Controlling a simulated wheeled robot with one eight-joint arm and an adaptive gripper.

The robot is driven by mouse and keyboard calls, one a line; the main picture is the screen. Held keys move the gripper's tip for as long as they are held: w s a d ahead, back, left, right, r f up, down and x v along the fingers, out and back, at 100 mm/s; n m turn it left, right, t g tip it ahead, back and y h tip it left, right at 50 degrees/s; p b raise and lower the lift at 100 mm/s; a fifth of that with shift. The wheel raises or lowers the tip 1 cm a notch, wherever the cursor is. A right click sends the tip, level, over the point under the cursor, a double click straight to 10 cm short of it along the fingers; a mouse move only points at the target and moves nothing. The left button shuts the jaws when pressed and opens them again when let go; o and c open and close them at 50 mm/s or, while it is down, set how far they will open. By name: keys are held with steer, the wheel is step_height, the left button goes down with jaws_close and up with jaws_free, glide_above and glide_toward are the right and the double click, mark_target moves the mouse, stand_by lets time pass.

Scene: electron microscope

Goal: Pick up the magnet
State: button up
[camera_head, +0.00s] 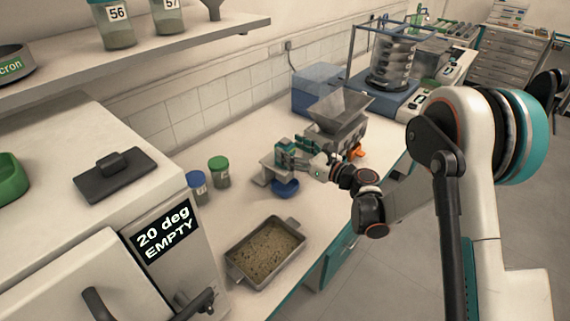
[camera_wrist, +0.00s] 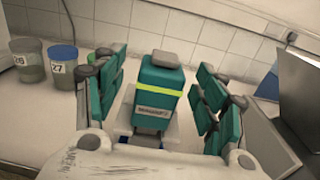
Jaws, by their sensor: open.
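My gripper (camera_wrist: 162,98) is open, with one green-padded finger on each side of the block. A gap shows on both sides, so the fingers do not appear to press on it. In the head view my gripper (camera_head: 300,155) is over the counter beside a small pale stand (camera_head: 268,172). There the green pads and the magnet are hard to tell apart.
A grey hopper machine (camera_head: 340,108) is close behind and right. The tiled wall (camera_head: 212,105) backs the counter.

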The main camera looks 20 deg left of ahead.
steer(key=b+x, duration=0.1)
steer(key=x, duration=0.2)
steer(key=shift+w+a+f, duration=0.1)
steer(key=shift+w, duration=0.15)
jaws_close()
